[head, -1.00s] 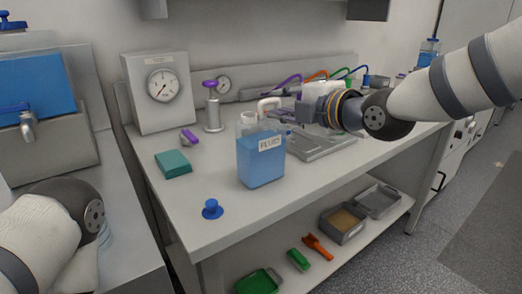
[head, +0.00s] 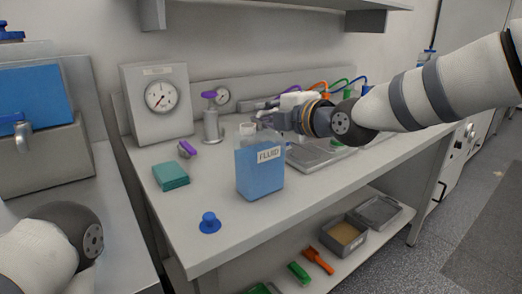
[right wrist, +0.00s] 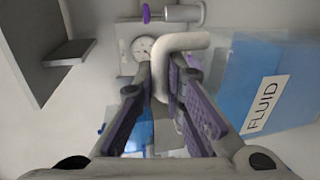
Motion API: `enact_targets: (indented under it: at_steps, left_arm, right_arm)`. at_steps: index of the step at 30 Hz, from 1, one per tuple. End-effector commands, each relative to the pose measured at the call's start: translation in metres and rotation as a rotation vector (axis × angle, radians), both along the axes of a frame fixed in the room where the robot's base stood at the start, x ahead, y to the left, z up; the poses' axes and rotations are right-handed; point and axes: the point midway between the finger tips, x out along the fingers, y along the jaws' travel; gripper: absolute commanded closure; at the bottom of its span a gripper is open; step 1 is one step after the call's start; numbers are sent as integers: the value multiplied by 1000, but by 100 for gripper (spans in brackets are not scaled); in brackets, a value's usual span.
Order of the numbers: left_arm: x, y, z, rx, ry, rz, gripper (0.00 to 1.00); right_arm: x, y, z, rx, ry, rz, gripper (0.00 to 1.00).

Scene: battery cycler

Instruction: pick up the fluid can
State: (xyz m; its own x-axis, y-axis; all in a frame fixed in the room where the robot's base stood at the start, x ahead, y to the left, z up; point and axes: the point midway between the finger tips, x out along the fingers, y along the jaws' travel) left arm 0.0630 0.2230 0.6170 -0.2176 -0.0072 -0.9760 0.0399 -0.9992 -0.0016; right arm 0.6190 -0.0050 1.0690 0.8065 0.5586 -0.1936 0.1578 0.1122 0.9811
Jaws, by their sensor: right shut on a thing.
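The fluid can (head: 260,172) is a clear container of blue liquid with a white FLUID label. It stands upright on the bench in the head view, and its blue side and label show at the right of the right wrist view (right wrist: 262,85). My right gripper (head: 274,121) is at the can's top right side, shut on its pale bent handle (right wrist: 181,40). The handle runs between the fingers in the right wrist view; in the head view the gripper largely hides it. My left arm shows at lower left, but its gripper is out of view.
A blue knob (head: 209,222) and a teal block (head: 170,176) lie left of the can. A gauge box (head: 160,98) and a purple-topped post (head: 211,120) stand behind. A metal tray (head: 318,155) lies to the right. The bench front is clear.

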Motion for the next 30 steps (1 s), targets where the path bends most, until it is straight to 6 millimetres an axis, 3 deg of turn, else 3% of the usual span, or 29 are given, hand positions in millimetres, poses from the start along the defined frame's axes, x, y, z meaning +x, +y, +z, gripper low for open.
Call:
enact_targets:
  at_steps: [8,15,30]
  left_arm:
    - [1,0,1,0,-2,0,60]
    - [2,0,2,0,-6,0,60]
    - [21,0,20,0,-77,1,60]
  right_arm:
    - [0,0,10,1,-7,0,100]
    - [-1,-1,39,2,-9,-1,100]
    - [-54,-35,105,2,-13,-1,100]
